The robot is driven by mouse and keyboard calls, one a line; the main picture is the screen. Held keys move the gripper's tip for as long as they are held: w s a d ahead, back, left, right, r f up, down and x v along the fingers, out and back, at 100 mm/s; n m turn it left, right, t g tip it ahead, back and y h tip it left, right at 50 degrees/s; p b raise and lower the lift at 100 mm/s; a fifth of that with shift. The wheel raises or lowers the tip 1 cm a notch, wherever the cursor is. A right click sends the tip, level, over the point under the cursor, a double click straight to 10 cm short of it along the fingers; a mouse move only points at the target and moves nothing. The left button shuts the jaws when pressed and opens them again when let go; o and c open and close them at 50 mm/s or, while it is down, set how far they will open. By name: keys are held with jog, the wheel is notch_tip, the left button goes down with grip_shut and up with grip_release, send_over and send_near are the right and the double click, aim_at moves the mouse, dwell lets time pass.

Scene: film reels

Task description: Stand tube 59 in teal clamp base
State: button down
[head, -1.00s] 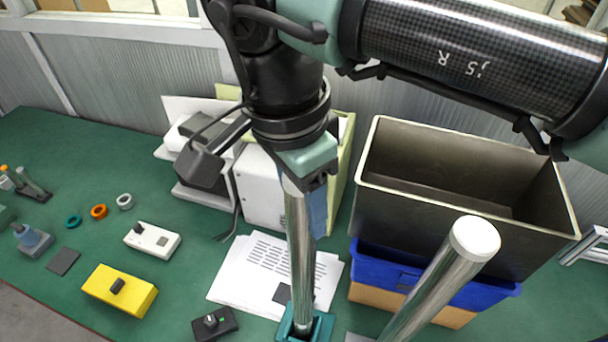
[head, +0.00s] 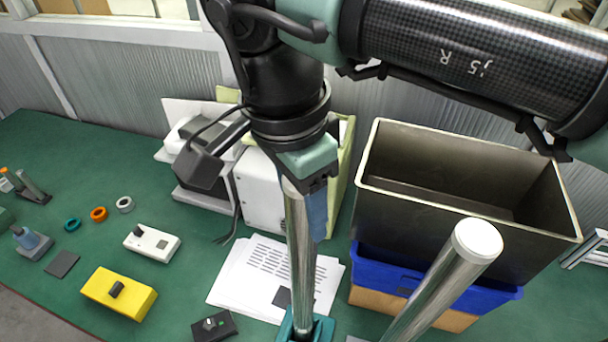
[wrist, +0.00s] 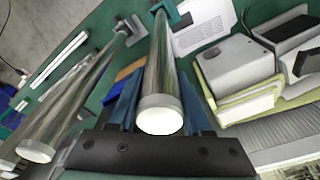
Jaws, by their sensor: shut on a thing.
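A shiny metal tube (head: 301,255) with a white end cap is held near its top by my gripper (head: 307,190). In the wrist view my blue fingers (wrist: 160,104) are shut on either side of the tube (wrist: 160,75), just below its white cap. No number is readable on it. The tube looks about upright, with its lower end at the teal clamp base (head: 322,326), which also shows in the wrist view (wrist: 170,8). The base is cut off by the lower edge of the head view, so I cannot tell how deep the tube sits.
Another white-capped metal tube (head: 440,285) rises close on the right. A grey metal bin (head: 440,215) stands behind it, above a blue crate (head: 385,278). Papers (head: 250,270), a white machine (head: 262,195), a yellow box (head: 119,293) and a black switch box (head: 214,327) lie left.

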jog(key=shift+f+b, duration=0.6)
jog(key=shift+b, duration=0.1)
dwell(0.5)
jog(key=c, duration=0.6)
grip_release()
jog(key=shift+s+a+r+p, duration=0.2)
jog(key=shift+r+p, duration=1.05)
jog(key=shift+r, duration=0.6)
jog(key=shift+s+a+r+p, duration=0.1)
jog(key=shift+a+r+p, duration=0.1)
jog(key=shift+r+p, duration=1.3)
jog(key=shift+s+a+r+p, duration=0.15)
jog(key=shift+r+p, duration=0.8)
jog(key=shift+r, duration=1.2)
